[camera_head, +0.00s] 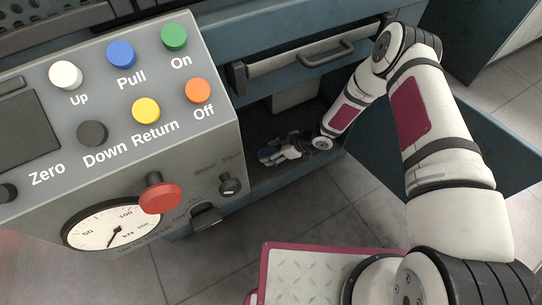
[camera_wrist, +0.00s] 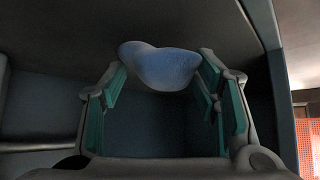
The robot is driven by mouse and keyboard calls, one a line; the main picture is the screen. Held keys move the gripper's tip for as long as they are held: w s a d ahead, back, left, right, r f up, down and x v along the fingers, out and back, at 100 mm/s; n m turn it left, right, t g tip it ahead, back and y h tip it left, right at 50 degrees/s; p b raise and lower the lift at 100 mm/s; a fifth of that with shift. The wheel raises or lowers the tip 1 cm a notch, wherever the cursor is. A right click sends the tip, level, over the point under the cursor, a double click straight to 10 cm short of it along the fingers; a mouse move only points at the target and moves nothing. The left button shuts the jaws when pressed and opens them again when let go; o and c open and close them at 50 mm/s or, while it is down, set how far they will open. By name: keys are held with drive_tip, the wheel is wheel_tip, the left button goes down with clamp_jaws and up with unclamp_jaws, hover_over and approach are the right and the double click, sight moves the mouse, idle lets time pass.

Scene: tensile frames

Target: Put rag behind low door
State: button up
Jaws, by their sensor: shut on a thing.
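The rag (camera_wrist: 160,66) is a pale blue, bunched piece of cloth between the fingertips of my gripper (camera_wrist: 163,88) in the wrist view. My gripper is shut on it. In the head view my gripper (camera_head: 278,151) reaches into the dark low compartment (camera_head: 262,178) below the drawer, and only a little of the rag can be made out at its tips. The low door (camera_head: 490,150) is a dark teal panel that stands open to the right, partly hidden by my arm. Whether the rag touches the compartment floor cannot be told.
A drawer with a grey handle (camera_head: 326,53) lies above the compartment opening. A pale box-like thing (camera_head: 296,96) shows inside behind my gripper. A grey control panel (camera_head: 120,160) with coloured buttons, a red knob and a dial stands at the left. Tiled floor (camera_head: 335,205) lies in front.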

drive_tip(key=shift+f, duration=0.75)
drive_tip(key=shift+f, duration=0.15)
drive_tip(key=o, duration=1.2)
drive_tip(key=shift+r, duration=0.2)
drive_tip(key=p+v, duration=0.4)
drive_tip(key=v, duration=0.8)
